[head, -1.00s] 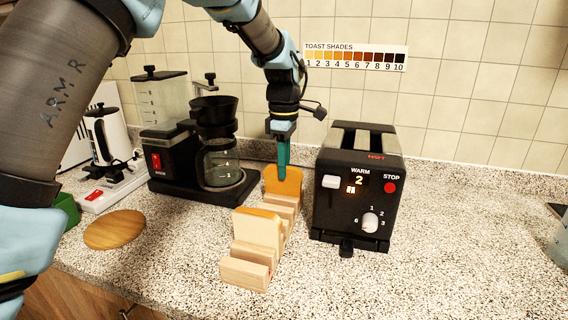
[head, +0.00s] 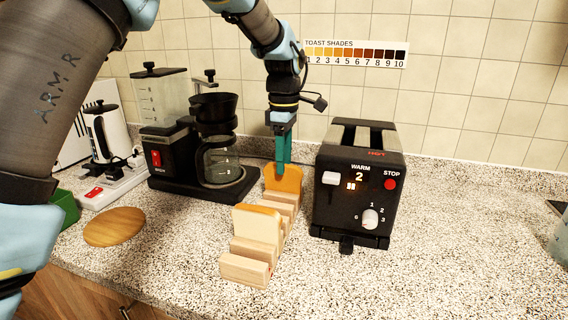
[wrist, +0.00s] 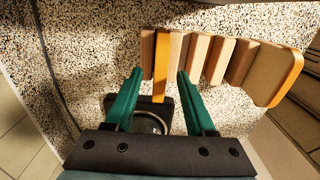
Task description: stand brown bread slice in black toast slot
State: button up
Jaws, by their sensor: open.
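The brown bread slice (head: 284,180) stands upright in the rear of a wooden rack (head: 246,270). In the wrist view its top edge (wrist: 161,62) shows as an orange-brown strip. My gripper (head: 284,163) is open, pointing down at the top of this slice. In the wrist view my gripper (wrist: 160,76) has one finger on each side of the slice; whether either touches it cannot be told. The black toaster (head: 334,205) stands to the right of the rack, its top slots only partly visible from the front.
A paler slice (head: 257,225) stands in the rack's front part. A black coffee maker (head: 167,172) is behind left of the rack, with a round wooden board (head: 114,227) farther left. A tiled wall closes off the back. The counter right of the toaster is mostly clear.

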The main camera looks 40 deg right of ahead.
notch_tip(320, 180, up, 10)
jog(key=b, duration=0.1)
jog(key=shift+f, duration=0.2)
dwell(0.4)
